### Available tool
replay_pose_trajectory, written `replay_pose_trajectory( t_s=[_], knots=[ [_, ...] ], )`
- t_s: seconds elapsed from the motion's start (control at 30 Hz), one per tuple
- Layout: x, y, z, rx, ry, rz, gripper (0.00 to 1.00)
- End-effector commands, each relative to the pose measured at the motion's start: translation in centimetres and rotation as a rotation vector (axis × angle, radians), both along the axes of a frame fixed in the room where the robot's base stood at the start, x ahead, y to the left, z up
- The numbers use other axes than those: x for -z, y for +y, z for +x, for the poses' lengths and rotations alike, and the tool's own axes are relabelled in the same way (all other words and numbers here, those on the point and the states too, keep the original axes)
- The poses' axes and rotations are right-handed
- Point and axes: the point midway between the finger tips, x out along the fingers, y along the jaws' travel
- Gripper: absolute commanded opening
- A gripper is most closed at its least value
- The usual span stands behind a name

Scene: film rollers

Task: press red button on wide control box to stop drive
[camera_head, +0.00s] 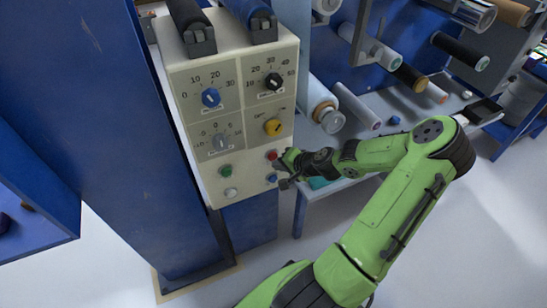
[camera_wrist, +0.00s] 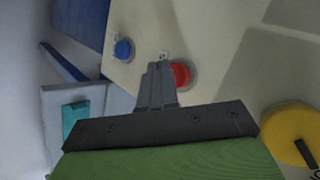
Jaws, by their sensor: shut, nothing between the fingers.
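The wide control box (camera_head: 205,160) is cream coloured, with several knobs and small buttons on its front. The red button (camera_head: 271,155) is at its lower right, above a blue button (camera_head: 272,178). In the wrist view the red button (camera_wrist: 181,75) shows just right of my fingertips, partly hidden behind them. My gripper (camera_wrist: 160,68) is shut and empty, with its tips close to the button. I cannot tell whether they touch it. In the head view my gripper (camera_head: 281,161) is at the box's lower right edge, beside the red button.
A yellow knob (camera_head: 272,127) is just above the red button, and green (camera_head: 225,171) and white (camera_head: 231,192) buttons are to its left. A blue column (camera_head: 120,130) stands left of the box. A table with rollers (camera_head: 358,106) is behind my arm at right.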

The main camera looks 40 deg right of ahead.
Motion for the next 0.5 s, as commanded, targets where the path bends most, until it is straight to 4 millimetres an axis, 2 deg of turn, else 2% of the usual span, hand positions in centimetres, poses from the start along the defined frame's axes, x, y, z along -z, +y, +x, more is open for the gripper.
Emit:
replay_pose_trajectory(
  t_s=[0.17,0.5],
  knots=[
    [-0.07,-0.19,0.67,-0.001,0.0,-0.002,0.0],
    [-0.04,-0.21,0.71,-0.001,0.0,-0.001,0.0]
  ],
)
